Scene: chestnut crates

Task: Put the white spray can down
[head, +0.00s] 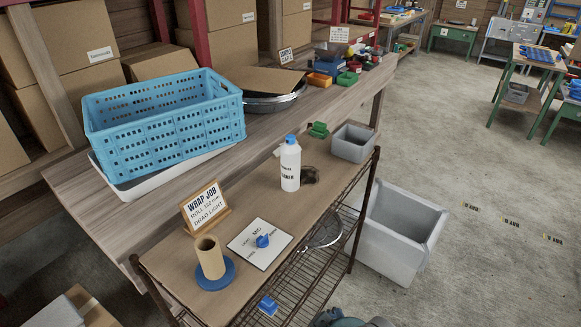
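A white bottle-shaped can with a blue cap and a dark printed label (290,166) stands upright on the brown top of a wire-shelf cart (190,268). It is the only thing in view that could be the white spray can; I see no spray nozzle on it. No gripper touches it. Neither of my grippers shows in the head view.
On the cart top are a cardboard tube on a blue disc (210,258), a "WRAP JOB" sign (205,206), a white card with a blue knob (245,256) and a grey bin (353,144). A blue crate (165,130) is on the bench behind. A larger grey bin (395,240) stands on the floor.

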